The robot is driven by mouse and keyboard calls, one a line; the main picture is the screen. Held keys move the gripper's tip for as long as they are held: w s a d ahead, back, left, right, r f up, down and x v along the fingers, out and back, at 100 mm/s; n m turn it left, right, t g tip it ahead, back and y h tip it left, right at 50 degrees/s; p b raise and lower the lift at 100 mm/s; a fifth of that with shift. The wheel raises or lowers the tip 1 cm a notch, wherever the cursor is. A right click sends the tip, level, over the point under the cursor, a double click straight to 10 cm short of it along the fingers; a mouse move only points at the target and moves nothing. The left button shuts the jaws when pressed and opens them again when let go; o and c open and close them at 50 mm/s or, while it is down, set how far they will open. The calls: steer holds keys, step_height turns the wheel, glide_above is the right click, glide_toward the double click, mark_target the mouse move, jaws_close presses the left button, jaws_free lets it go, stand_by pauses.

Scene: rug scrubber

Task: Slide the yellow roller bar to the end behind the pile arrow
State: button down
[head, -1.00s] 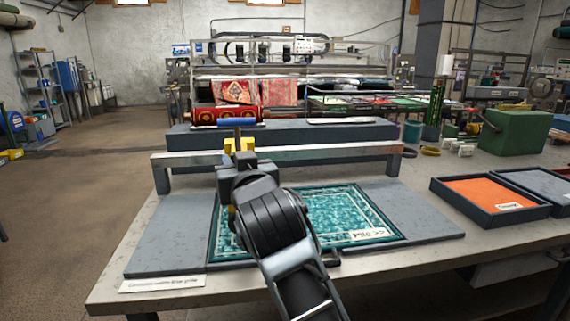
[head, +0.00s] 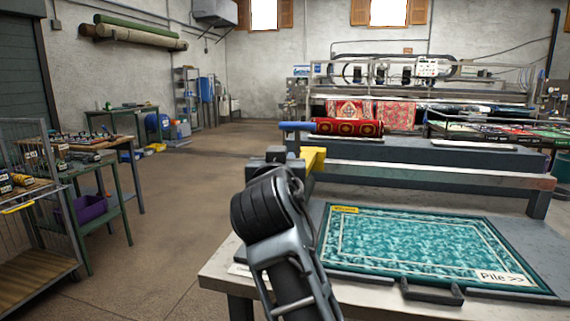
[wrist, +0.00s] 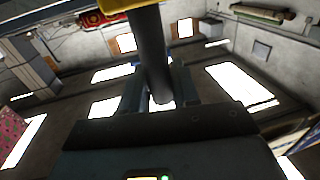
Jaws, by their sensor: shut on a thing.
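The yellow roller bar carriage (head: 312,160) sits at the left end of the grey metal rail (head: 430,174) above the rug. A blue-ended piece (head: 296,127) sticks out above it to the left. My gripper (head: 284,153) is at the carriage's left side, partly hidden by my wrist. In the wrist view my gripper (wrist: 163,95) is shut on a dark round post (wrist: 150,50), with a yellow edge (wrist: 115,5) above it. The teal rug (head: 420,245) lies flat below; its "Pile >>" label (head: 501,278) is at the right end, arrows pointing right.
The grey workbench (head: 365,300) carries the rug board and a dark handle (head: 432,292) at its front. A red patterned roll (head: 346,127) lies on a grey ledge behind the rail. A wire cart (head: 35,225) stands left. Open floor lies between cart and bench.

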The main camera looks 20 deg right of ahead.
steer(key=shift+w+a, duration=0.1)
steer(key=shift+a, duration=0.15)
steer(key=c, duration=1)
jaws_free()
steer(key=v, duration=0.7)
steer(key=shift+s+a, duration=0.15)
steer(key=shift+s, duration=0.2)
